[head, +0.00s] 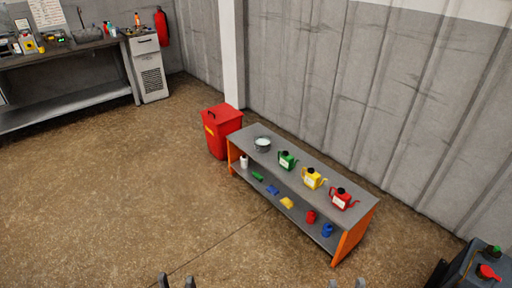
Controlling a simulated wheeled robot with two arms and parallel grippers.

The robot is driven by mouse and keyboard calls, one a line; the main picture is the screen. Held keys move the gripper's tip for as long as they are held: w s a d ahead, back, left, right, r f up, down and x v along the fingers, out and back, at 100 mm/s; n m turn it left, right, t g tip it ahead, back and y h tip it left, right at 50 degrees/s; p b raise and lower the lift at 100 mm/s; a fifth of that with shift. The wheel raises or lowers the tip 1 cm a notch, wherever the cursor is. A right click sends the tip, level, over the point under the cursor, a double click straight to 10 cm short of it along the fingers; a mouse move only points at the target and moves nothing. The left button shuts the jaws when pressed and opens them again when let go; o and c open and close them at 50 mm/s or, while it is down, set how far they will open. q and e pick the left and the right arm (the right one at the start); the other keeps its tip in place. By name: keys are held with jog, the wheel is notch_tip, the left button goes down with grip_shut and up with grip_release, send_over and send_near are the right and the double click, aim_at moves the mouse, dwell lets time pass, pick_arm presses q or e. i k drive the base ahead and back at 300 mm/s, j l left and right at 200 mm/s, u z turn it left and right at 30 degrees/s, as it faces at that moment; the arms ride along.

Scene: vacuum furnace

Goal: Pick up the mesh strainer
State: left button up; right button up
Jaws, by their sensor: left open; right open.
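A small round grey bowl-shaped item (262,144) with a pale inside stands on the top of the low shelf bench, at its far left end. It may be the mesh strainer, but it is too small to see any mesh. My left gripper (176,282) shows only its fingertips at the bottom edge, apart and empty. My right gripper (346,284) also shows only its fingertips at the bottom edge, apart. Both are well short of the bench and touch nothing visible.
A cluttered workbench (70,93) is far left. Floor in front is clear.

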aim_at(494, 251)
jog(key=z, duration=1.85)
jog(key=i+l, duration=0.15)
jog(key=i, duration=0.35)
jog(key=i+l+u, duration=0.1)
jog(key=i, duration=0.4)
jog(key=i+l, duration=0.2)
jog(key=i, duration=0.3)
jog(key=i+l+u, duration=0.15)
jog(key=i, duration=0.4)
